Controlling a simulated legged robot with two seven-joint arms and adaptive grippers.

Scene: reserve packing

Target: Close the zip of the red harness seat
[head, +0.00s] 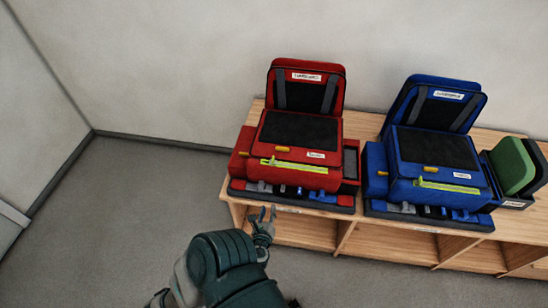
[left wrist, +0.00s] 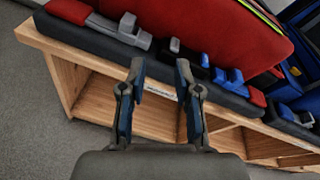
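The red harness seat (head: 300,130) stands on the wooden shelf unit, left of the blue one. Its yellow-green zip (head: 293,165) runs across the front of the seat, with a small orange tab (head: 282,149) above it. In the left wrist view the red seat front (left wrist: 215,25) fills the top, with a bit of zip at the upper right. My left gripper (head: 264,212) is in front of the shelf, below the red seat and apart from the zip. In the left wrist view its two fingers (left wrist: 160,85) stand apart with nothing between them. My right gripper is out of view.
The blue harness seat (head: 435,150) stands to the right, with a dark bin holding green pads (head: 512,165) beyond it. Grey and blue buckles (left wrist: 200,60) lie along the red seat's dark base. The shelf unit (head: 300,232) has open compartments below. Floor at left is clear.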

